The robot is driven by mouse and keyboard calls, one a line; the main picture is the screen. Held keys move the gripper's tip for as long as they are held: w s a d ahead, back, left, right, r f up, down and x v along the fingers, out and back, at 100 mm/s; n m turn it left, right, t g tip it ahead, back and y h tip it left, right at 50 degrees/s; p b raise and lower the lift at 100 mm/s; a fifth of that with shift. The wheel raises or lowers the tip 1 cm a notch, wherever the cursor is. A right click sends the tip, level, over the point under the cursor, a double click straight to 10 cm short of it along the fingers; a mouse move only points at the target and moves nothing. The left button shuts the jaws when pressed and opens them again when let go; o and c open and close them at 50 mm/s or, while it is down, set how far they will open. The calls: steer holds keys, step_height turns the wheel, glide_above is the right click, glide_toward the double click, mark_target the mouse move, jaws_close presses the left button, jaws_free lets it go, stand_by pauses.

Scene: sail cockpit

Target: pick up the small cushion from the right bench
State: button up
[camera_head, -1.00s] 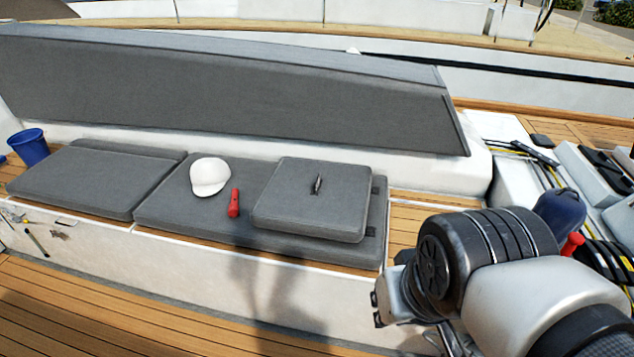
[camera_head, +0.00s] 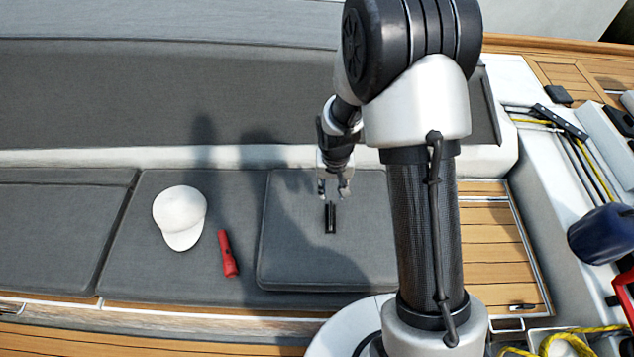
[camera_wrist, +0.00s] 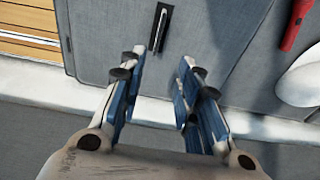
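The small grey cushion (camera_head: 300,248) lies flat on the right part of the long bench cushion in the head view. A dark strap handle (camera_head: 330,217) stands at its middle. My gripper (camera_head: 334,194) is above the cushion, just behind the handle, open and empty. In the wrist view the two fingers (camera_wrist: 160,70) are spread apart, with the cushion (camera_wrist: 205,28) and its handle (camera_wrist: 159,30) beyond the fingertips. My arm hides the right side of the cushion in the head view.
A white cap (camera_head: 181,213) and a red flashlight (camera_head: 228,254) lie on the bench cushion left of the small cushion. The grey backrest (camera_head: 120,95) rises behind. Ropes, a blue object (camera_head: 600,233) and a winch area lie at the right.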

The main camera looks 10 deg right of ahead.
steer(key=b, duration=0.3)
glide_toward(331, 212)
steer(key=f, duration=0.3)
steer(key=w+f, duration=0.1)
steer(key=f, duration=0.1)
steer(key=shift+f, duration=0.15)
steer(key=shift+d+f+b, duration=0.1)
steer(key=shift+f+b, duration=1)
steer(key=shift+f, duration=1.45)
steer(key=shift+f+b, duration=0.25)
steer(key=shift+b, duration=0.15)
steer(key=shift+c, duration=0.6)
jaws_close()
steer(key=shift+w, duration=0.1)
